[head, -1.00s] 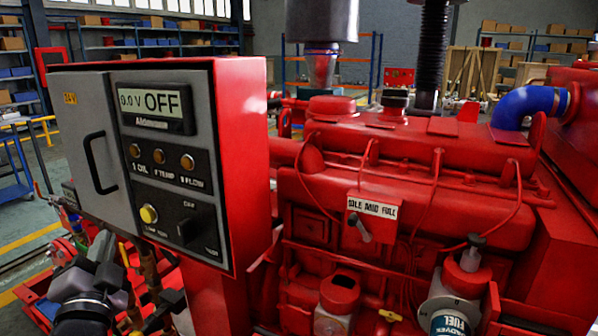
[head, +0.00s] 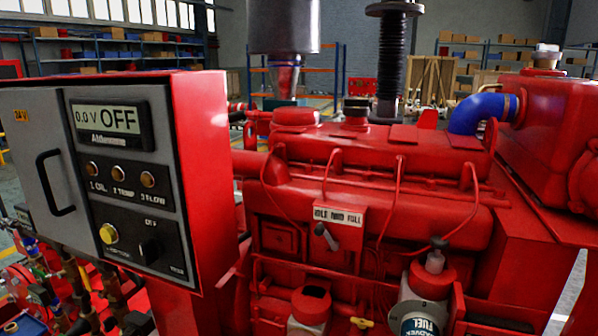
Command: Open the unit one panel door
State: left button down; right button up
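The unit one panel is a red box (head: 205,150) with a grey front, at the left of the head view. Its grey door (head: 28,150) has a black bar handle (head: 47,183) and a small yellow label at the top. The door looks shut, flush with the grey control face beside it. The picture's left edge cuts off part of the box. I cannot make out either gripper in this view, and nothing is seen touching the handle.
Beside the door are an OFF display (head: 108,121), a yellow button (head: 108,233) and a black selector knob (head: 150,250). The red engine (head: 370,190) fills the middle and right. Pipes (head: 75,285) crowd the space below the box. Shelves stand behind.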

aim_at(36, 126)
jog(key=u, duration=1.4)
